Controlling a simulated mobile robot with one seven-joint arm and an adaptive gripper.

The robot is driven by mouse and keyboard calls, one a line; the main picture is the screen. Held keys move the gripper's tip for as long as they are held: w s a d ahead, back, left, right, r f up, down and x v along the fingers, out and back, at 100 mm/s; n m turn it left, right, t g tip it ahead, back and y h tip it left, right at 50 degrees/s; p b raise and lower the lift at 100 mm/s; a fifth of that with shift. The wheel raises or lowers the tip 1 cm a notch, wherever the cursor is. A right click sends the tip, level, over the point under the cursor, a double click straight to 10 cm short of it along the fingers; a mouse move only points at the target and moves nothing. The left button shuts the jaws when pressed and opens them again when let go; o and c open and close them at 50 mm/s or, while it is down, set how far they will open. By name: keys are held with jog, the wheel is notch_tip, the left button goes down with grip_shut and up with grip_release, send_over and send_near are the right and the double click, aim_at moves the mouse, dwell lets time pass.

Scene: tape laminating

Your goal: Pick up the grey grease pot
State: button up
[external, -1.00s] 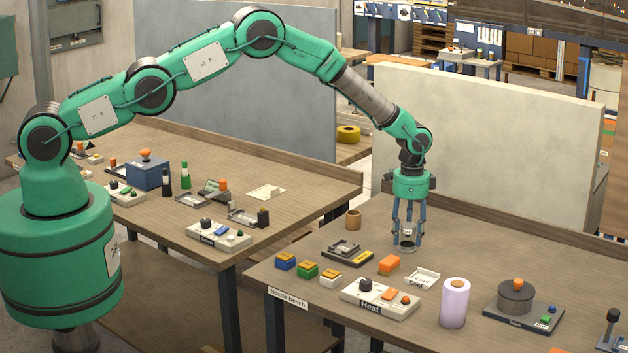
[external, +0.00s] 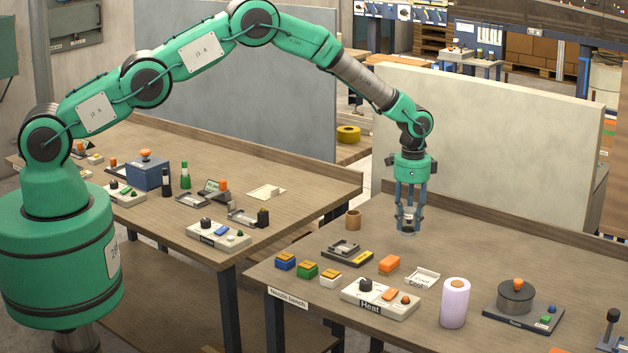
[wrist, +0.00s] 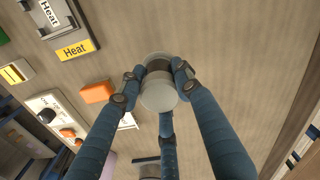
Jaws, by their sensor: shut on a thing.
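The grey grease pot (wrist: 157,94) is a small round pot with a dark band. My gripper (wrist: 158,80) has its blue fingers closed around it in the wrist view. In the external view my gripper (external: 408,217) holds the pot (external: 408,228) low between its fingertips, and it appears raised a little above the right-hand table (external: 440,240). The fingers cover part of the pot's side.
An orange block (external: 389,264), a small white tray (external: 422,278) and the Heat panel (external: 380,298) lie in front. A lilac cylinder (external: 454,303) stands at front right. The table is clear right of the gripper.

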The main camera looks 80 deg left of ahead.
aim_at(410, 209)
jog(key=shift+r, duration=2.7)
